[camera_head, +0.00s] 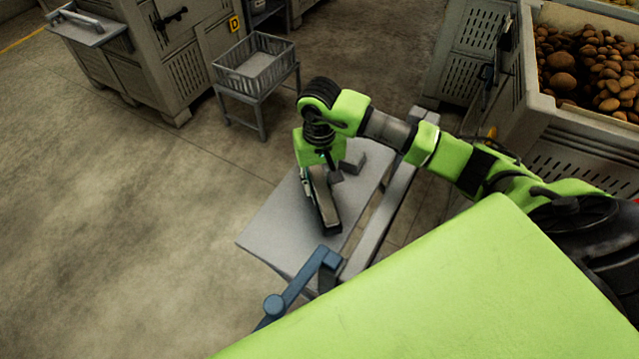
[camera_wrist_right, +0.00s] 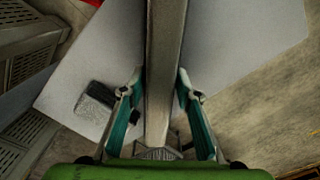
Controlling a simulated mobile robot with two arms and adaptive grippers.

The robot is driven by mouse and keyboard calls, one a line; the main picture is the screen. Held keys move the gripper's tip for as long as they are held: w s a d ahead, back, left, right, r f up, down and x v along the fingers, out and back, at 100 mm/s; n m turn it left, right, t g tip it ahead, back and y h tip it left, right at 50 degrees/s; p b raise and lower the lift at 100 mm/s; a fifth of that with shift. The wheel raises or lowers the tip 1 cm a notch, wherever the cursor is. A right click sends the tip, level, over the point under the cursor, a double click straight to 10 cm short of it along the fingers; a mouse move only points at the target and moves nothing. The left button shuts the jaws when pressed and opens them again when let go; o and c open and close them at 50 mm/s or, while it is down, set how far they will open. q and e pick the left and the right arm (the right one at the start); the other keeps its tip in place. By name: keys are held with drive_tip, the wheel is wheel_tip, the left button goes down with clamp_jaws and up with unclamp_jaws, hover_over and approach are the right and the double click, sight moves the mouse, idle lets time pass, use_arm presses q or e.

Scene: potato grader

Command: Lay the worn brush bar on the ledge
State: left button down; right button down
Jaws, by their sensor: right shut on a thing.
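My right gripper (camera_head: 320,172) is shut on the worn brush bar (camera_head: 324,208), a long, narrow bar with a pale top and dark side. In the right wrist view the bar (camera_wrist_right: 163,60) runs lengthwise between the two teal-padded fingers of the gripper (camera_wrist_right: 160,78). The bar is over the flat grey ledge (camera_head: 270,230), which also shows in the wrist view (camera_wrist_right: 225,40). I cannot tell whether the bar's underside touches the ledge. My left gripper is not in view.
A small grey block with a dark side (camera_wrist_right: 97,103) lies on the ledge beside the gripper. A blue handle-like part (camera_head: 300,285) stands at the ledge's near edge. A potato crate (camera_head: 560,125) is at right. A grey basket stand (camera_head: 256,75) stands behind; floor at left is clear.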

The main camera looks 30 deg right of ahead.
drive_tip(key=shift+f, duration=0.85)
drive_tip(key=c, duration=1.8)
unclamp_jaws()
drive_tip(key=shift+o, duration=1.4)
